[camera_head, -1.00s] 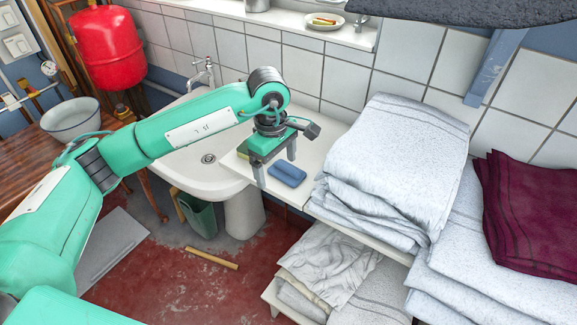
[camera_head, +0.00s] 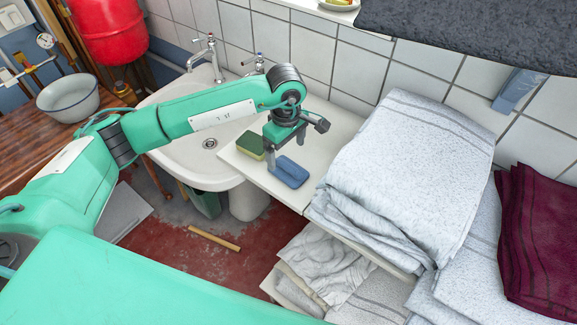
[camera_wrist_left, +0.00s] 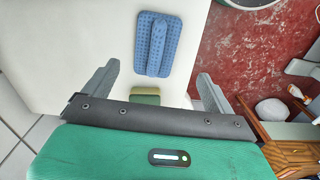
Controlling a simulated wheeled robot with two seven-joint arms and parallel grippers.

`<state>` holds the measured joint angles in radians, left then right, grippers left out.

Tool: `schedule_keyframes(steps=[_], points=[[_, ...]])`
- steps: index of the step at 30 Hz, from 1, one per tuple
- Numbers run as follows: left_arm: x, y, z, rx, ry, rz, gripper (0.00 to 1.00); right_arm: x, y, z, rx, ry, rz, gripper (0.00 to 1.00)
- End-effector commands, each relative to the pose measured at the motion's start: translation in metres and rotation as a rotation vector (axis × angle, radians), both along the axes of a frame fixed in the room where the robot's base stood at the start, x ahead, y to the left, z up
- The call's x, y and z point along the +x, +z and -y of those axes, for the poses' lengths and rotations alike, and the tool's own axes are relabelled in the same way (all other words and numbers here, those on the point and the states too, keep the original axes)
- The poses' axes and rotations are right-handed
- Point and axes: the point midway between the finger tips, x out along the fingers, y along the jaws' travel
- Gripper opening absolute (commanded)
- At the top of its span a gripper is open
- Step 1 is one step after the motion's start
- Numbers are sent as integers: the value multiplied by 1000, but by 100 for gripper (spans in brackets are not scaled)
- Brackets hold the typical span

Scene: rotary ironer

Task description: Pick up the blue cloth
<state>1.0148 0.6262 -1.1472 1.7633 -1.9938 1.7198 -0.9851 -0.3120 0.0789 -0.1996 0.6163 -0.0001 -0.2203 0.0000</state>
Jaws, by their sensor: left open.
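The blue cloth (camera_head: 291,172) lies folded on the white shelf top (camera_head: 241,165) beside the sink. In the left wrist view the cloth (camera_wrist_left: 158,45) is flat, with a raised fold along its middle. My left gripper (camera_head: 286,150) is open and empty, pointing down just behind the cloth in the head view. In the left wrist view its two fingers (camera_wrist_left: 158,75) are spread wide, and the cloth lies beyond the tips, between their lines. I cannot tell the exact height of the tips above the shelf. My right gripper is not in view.
A green and yellow sponge (camera_head: 250,145) lies left of the cloth. The sink (camera_head: 180,150) is further left. Folded white towels (camera_head: 405,165) stand close on the right, with a dark red towel (camera_head: 540,230) beyond. The tiled wall (camera_head: 300,45) is behind.

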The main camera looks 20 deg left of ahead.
Motion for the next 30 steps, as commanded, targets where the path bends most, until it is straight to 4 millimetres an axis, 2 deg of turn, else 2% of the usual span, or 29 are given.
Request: schedule_keyframes(steps=[4,8,12,18,27,30], points=[[0,-16,1,-1,1,0,89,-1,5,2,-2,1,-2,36],[1,-22,1,0,0,0,89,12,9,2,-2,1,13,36],[2,-37,2,0,2,-3,89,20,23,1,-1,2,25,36],[4,-65,3,1,1,-2,89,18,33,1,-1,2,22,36],[4,-72,3,0,0,1,89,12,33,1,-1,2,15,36],[5,-72,3,0,0,1,71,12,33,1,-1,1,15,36]])
